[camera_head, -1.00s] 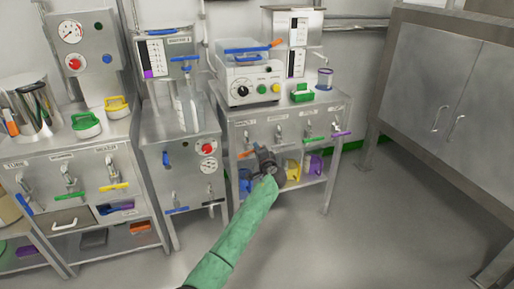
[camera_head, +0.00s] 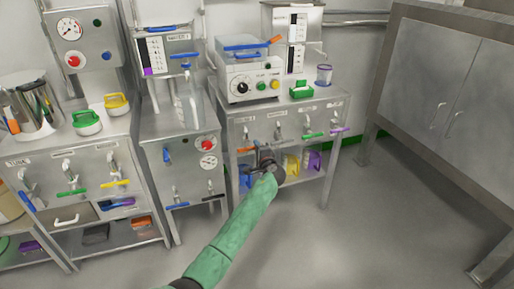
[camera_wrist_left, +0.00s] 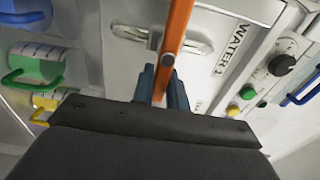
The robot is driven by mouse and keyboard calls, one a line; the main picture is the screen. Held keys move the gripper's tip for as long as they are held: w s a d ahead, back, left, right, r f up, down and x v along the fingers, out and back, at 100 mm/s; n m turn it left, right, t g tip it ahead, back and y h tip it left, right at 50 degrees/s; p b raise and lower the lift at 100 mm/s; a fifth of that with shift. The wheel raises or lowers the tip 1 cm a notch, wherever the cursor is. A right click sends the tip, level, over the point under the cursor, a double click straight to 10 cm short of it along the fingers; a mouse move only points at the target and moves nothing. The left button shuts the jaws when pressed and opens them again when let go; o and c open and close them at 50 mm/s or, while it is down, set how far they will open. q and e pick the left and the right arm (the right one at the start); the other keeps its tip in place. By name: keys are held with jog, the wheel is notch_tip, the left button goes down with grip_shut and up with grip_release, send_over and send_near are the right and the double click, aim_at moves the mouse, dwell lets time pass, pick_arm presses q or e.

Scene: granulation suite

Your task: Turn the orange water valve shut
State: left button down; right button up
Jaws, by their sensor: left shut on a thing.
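The orange water valve handle (camera_head: 246,150) is on the front of the middle-right steel bench, at the left end of a row of valves. My left gripper (camera_head: 256,153) is at this handle, and partly hides the valve from the head camera. In the wrist view its two dark fingers (camera_wrist_left: 162,88) are shut on the bar. My right gripper is not in view.
Valves with green (camera_head: 313,135) and purple (camera_head: 340,130) handles sit right of the orange one. A yellow jug (camera_head: 291,164) and a purple jug (camera_head: 314,160) stand on the shelf below. A white control box (camera_head: 250,84) is on the bench top. The floor at right is clear.

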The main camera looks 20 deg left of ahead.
pick_arm(q)
jog(key=shift+d, duration=0.1)
jog(key=c, duration=1.4)
grip_release()
jog(key=v, duration=0.7)
jog(key=shift+s+d, duration=0.25)
jog(key=shift+s, duration=0.05)
